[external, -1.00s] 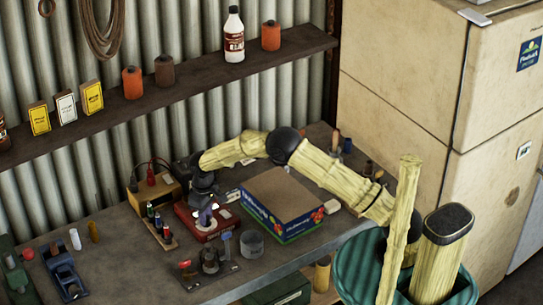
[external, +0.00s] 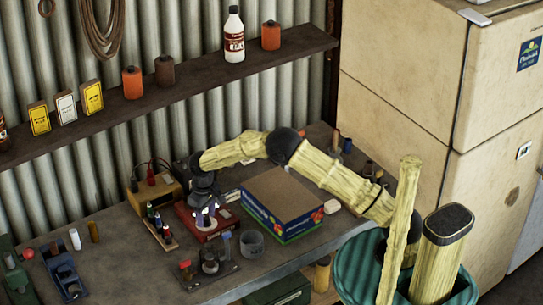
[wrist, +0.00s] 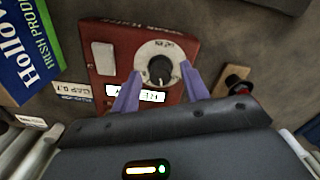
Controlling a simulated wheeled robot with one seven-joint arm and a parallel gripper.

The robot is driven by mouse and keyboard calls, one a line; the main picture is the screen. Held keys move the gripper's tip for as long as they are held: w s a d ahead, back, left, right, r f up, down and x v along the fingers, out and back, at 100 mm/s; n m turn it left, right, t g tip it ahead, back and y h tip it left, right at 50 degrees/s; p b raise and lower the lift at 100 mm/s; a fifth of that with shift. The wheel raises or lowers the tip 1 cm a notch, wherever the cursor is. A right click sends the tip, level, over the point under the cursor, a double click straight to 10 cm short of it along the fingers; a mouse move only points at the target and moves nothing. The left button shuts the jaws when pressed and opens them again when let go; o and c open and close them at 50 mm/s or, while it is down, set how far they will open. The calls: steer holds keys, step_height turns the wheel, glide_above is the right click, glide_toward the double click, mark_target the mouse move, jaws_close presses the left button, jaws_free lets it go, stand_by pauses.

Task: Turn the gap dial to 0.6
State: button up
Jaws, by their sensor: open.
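The red box (external: 203,232) sits on the bench below my gripper, and it also shows in the wrist view (wrist: 183,45). Its face carries a round white dial plate with a dark knob (wrist: 159,68) in the middle. A pale display or label strip (wrist: 137,95) lies below the dial, its text too small to read surely. My gripper (wrist: 161,74) is open, with its purple fingers on the left and right of the dial and a gap between each finger and the knob. In the external view my gripper (external: 204,216) points down over the box, and the dial is mostly hidden.
A blue and green carton (external: 283,205) stands close to the right of the red box. A white label (wrist: 73,90) lies beside the box.

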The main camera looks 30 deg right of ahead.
mark_target(206, 217)
step_height(206, 217, up, 17)
steer(key=b, duration=0.2)
steer(key=shift+r+b, duration=0.2)
steer(key=shift+b, duration=0.2)
stand_by(0.3)
steer(key=s+d+m+t, duration=0.1)
steer(key=s+d, duration=0.2)
steer(key=d, duration=0.6)
steer(key=s+d+m, duration=0.1)
steer(key=s+d, duration=0.2)
steer(key=d, duration=0.7)
steer(key=s+d+f+m, duration=0.1)
steer(key=s+d+f, duration=0.1)
steer(key=s+d, duration=0.4)
steer(key=s+d+f+m+t, duration=0.1)
steer(key=s+d+f, duration=0.2)
steer(key=s, duration=1)
steer(key=d, duration=0.3)
steer(key=shift+s+d+f+m+t, duration=0.15)
steer(key=shift+s+d+m+t, duration=0.05)
steer(key=shift+d+m+t, duration=0.1)
